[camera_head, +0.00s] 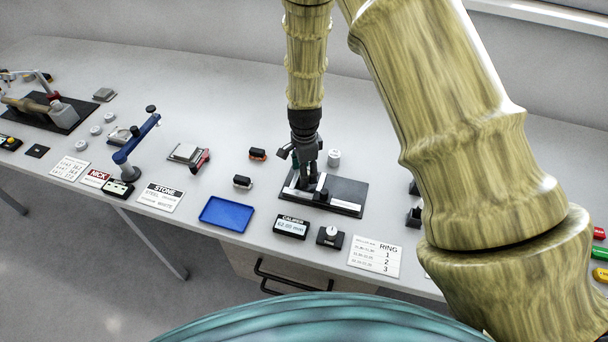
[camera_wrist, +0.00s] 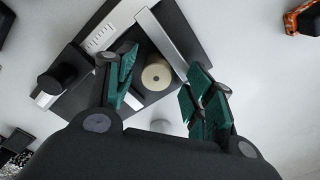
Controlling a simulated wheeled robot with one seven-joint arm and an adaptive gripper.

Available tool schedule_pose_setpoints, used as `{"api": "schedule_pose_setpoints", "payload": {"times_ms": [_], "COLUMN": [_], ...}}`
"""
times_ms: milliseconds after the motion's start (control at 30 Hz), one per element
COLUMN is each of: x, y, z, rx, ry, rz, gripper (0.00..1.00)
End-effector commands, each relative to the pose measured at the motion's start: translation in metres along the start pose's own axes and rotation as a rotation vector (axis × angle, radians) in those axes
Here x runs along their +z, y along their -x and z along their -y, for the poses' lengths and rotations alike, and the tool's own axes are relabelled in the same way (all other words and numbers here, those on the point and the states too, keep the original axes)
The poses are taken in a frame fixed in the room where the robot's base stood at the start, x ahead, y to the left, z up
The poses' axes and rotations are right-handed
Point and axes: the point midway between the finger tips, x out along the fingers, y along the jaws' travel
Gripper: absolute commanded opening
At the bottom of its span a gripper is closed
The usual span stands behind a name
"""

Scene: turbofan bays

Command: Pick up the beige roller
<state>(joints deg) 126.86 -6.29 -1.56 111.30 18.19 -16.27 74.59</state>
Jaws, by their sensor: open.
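The beige roller (camera_wrist: 156,74) shows end-on in the wrist view as a round disc with a dark centre hole. It sits on or over the black plate (camera_wrist: 190,22), which also shows in the head view (camera_head: 345,208). My gripper (camera_wrist: 163,88) is open, with its green-padded fingers on either side of the roller in the picture. Whether the pads touch it, I cannot tell. In the head view my gripper (camera_head: 308,180) points down over the left part of the plate, and I cannot make out the roller there.
A whitish cylinder (camera_head: 334,158) stands behind the plate. A blue tray (camera_head: 225,214), a caliper display (camera_head: 291,227) and a knobbed box (camera_head: 330,236) stand in front or to the left. Dark blocks with orange (camera_head: 257,154) and white (camera_head: 242,182) lie left of my gripper.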

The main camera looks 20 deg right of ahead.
Motion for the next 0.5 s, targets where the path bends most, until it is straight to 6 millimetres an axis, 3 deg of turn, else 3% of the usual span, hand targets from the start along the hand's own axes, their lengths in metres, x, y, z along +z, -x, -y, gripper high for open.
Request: {"api": "schedule_pose_setpoints", "payload": {"times_ms": [100, 400, 500], "x": [0.0000, 0.0000, 0.0000], "y": [0.0004, 0.0005, 0.0004], "z": [-0.0003, -0.0003, -0.0002], "rx": [0.000, 0.000, -0.001], "ry": [0.000, 0.000, 0.000], "rz": [0.000, 0.000, 0.000], "gripper": [0.53, 0.00, 0.00]}}
